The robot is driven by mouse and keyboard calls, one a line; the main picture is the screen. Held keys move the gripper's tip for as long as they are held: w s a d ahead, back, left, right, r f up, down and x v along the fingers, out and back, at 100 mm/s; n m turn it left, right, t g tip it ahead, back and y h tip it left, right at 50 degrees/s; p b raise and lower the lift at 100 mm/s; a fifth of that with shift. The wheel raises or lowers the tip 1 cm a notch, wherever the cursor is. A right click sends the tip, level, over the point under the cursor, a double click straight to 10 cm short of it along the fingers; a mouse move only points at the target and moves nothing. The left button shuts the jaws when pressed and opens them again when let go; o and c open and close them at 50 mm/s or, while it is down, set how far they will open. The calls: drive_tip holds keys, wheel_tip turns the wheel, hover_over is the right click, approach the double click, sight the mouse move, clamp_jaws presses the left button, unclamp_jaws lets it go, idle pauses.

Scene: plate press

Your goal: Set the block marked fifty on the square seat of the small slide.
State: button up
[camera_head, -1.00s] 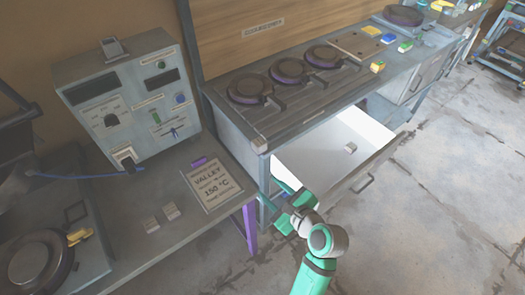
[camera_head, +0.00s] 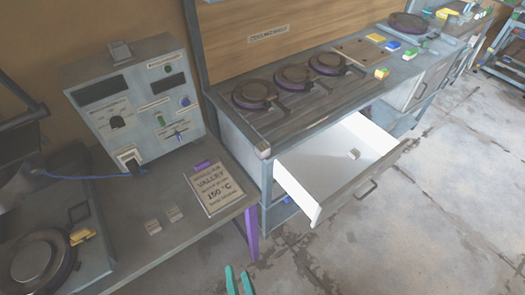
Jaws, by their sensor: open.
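Another pale block (camera_head: 354,154) lies in the open drawer, and one more (camera_head: 263,149) is at the near corner of the long bench. Their markings are too small to read, so I cannot tell which is fifty. A small dark square fitting (camera_head: 79,212) on the left machine may be the slide's seat; I cannot be sure. My gripper (camera_head: 238,281) shows only as two teal fingers at the bottom edge, apart and empty, over the floor.
The white drawer (camera_head: 318,172) stands open into the floor space. A control box (camera_head: 135,105) with a blue cable stands on the left bench. A sign (camera_head: 212,187) lies at that bench's edge. Round plates (camera_head: 255,92) line the long bench.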

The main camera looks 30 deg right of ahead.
drive_tip(key=s+a+r+n+y, duration=0.1)
drive_tip(key=s+r+n, duration=0.1)
drive_tip(key=s+n, duration=0.1)
drive_tip(key=s+a+r+n+t+y, duration=0.1)
drive_tip(key=s+a+r+n, duration=0.1)
drive_tip(key=n, duration=0.3)
drive_tip(key=s+a+r+n+t, duration=0.1)
drive_tip(key=s+a+r+n, duration=0.1)
drive_tip(key=s+n, duration=0.2)
drive_tip(key=shift+s+a+r+n+y, duration=0.25)
drive_tip(key=shift+r+n+y, duration=0.05)
drive_tip(key=shift+n+y, duration=0.1)
drive_tip(key=shift+c, duration=1.1)
drive_tip(key=shift+w, duration=0.1)
